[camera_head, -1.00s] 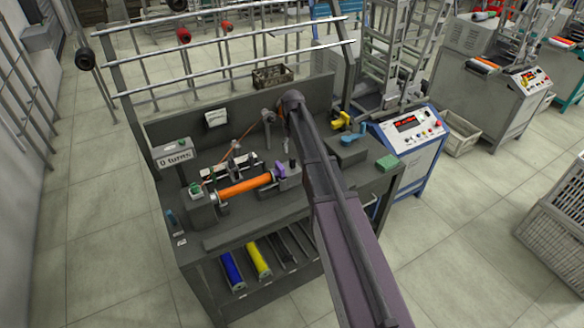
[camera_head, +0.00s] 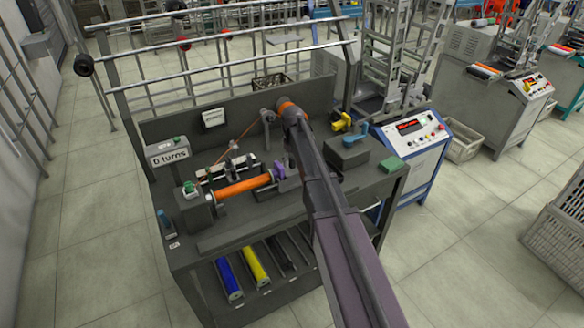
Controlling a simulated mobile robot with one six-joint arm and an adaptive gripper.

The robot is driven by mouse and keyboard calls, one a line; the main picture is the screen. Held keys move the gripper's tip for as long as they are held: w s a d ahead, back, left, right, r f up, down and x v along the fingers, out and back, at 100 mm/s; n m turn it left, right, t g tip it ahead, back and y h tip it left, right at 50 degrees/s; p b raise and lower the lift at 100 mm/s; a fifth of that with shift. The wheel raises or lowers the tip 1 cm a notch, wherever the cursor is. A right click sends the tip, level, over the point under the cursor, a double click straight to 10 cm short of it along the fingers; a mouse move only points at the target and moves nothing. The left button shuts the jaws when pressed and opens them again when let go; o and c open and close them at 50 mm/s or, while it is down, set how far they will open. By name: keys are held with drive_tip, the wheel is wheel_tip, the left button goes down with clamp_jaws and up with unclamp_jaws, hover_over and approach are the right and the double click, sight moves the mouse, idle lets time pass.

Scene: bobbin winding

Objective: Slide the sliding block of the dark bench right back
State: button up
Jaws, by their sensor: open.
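The dark bench (camera_head: 215,240) stands in the middle of the head view. On its top an orange cylinder (camera_head: 243,187) lies level between a dark box at its left end and the grey sliding block (camera_head: 290,181) at its right end. A purple part (camera_head: 279,170) shows beside the block. My arm runs from the lower right up over the bench and covers part of the block's right side. My gripper cannot be made out; my arm hides whether it touches the block.
A display reading "0 turns" (camera_head: 169,155) stands at the bench's left. A dark box with a blue handle (camera_head: 347,152) and a green block (camera_head: 391,165) are to the right. Blue and yellow rolls (camera_head: 256,264) lie on the lower shelf. A blue-white control cabinet (camera_head: 411,150) adjoins the right side.

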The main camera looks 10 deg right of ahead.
drive_tip(key=shift+f, duration=0.4)
drive_tip(key=shift+c, duration=0.2)
clamp_jaws()
drive_tip(key=shift+w+d, duration=0.25)
drive_tip(key=shift+d, duration=0.55)
drive_tip(key=shift+w+d, duration=0.25)
drive_tip(key=shift+d, duration=0.5)
drive_tip(key=shift+o, duration=0.2)
unclamp_jaws()
drive_tip(key=shift+d, duration=0.1)
